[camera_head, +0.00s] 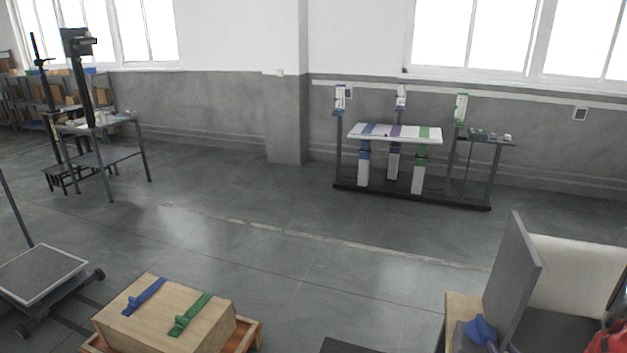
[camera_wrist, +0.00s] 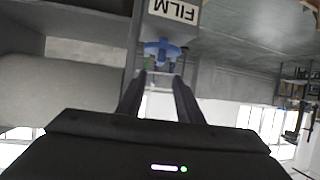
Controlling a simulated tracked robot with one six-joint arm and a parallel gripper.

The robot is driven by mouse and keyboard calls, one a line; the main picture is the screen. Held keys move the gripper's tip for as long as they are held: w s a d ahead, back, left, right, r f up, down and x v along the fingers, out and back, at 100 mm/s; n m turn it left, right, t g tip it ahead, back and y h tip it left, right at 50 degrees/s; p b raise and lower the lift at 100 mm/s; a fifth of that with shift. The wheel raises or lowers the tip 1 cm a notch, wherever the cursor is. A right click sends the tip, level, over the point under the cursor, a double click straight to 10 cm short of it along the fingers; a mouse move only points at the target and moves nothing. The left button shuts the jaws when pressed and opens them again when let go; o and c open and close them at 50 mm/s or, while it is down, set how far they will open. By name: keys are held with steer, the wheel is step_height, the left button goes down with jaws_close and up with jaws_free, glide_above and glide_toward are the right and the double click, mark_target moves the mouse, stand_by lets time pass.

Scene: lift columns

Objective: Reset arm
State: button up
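My gripper (camera_wrist: 160,78) shows in the wrist view with its two dark fingers spread apart and a clear gap between them. A blue object (camera_wrist: 160,50) lies just beyond the fingertips; whether they touch it cannot be told. The wrist picture appears upside down, with windows at the bottom. My gripper cannot be made out in the head view. There, the lift columns stand by the far wall: blue (camera_head: 363,168), purple (camera_head: 393,162) and green (camera_head: 418,178), under a white striped board (camera_head: 395,133).
A wooden box (camera_head: 165,312) with blue and green straps is at the front left, beside a wheeled platform (camera_head: 42,273). A grey upright panel (camera_head: 513,275) and blue item (camera_head: 482,330) are at lower right. The middle floor is clear.

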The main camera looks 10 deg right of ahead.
steer(key=s+f+m+g, duration=0.1)
steer(key=s+f+g, duration=0.4)
steer(key=s+f, duration=0.15)
steer(key=s+a+r+m+g, duration=0.1)
steer(key=s+a+g, duration=0.1)
steer(key=s+g, duration=0.25)
steer(key=a+r+n+y, duration=0.1)
steer(key=a+r+n, duration=0.1)
steer(key=a+r, duration=0.8)
steer(key=a+r+n+t+y, duration=0.1)
steer(key=a+r+y, duration=0.1)
steer(key=a+r, duration=0.8)
steer(key=a+r+n+t+y, duration=0.1)
steer(key=a+r+n, duration=0.1)
steer(key=a+r, duration=0.8)
steer(key=a, duration=0.9)
steer(key=shift+s+a+r+n, duration=0.15)
steer(key=shift+s+r+n, duration=0.05)
steer(key=shift+s+n, duration=0.1)
steer(key=shift+t, duration=0.25)
